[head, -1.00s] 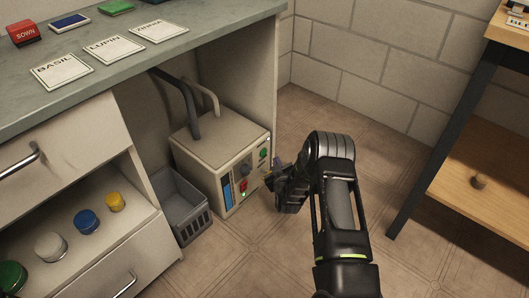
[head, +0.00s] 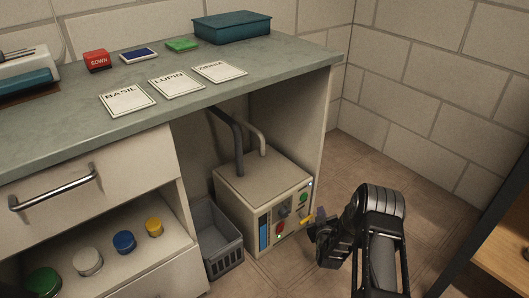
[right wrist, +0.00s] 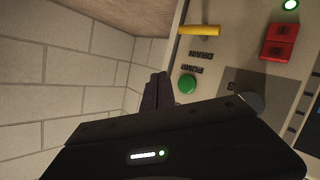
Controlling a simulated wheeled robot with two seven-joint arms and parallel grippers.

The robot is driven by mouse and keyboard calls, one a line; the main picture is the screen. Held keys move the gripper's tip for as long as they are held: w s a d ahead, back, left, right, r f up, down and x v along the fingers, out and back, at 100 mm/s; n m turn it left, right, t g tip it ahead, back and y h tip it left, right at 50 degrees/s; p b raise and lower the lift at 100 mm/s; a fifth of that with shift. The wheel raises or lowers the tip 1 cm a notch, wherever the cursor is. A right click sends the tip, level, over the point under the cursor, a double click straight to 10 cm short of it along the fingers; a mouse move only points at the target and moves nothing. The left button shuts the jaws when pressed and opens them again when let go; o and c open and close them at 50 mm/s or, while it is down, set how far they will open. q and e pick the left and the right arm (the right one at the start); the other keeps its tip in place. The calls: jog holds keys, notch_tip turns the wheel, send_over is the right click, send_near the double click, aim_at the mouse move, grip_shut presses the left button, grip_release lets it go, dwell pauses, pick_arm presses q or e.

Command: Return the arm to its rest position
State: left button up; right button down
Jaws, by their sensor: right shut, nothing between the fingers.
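My right gripper (head: 318,228) is at the right side of the beige control box (head: 262,180), just right of its front panel in the head view. Its fingers (right wrist: 155,90) are closed together and empty. I cannot tell whether the fingers touch the panel. My left gripper is not in view.
The box stands under a green-topped bench (head: 240,92), with a grey crate (head: 215,240) on its left. Name cards and a teal case (head: 232,27) lie on the bench. A wooden shelf unit (head: 505,250) stands at right. Bare floor and a block wall lie between.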

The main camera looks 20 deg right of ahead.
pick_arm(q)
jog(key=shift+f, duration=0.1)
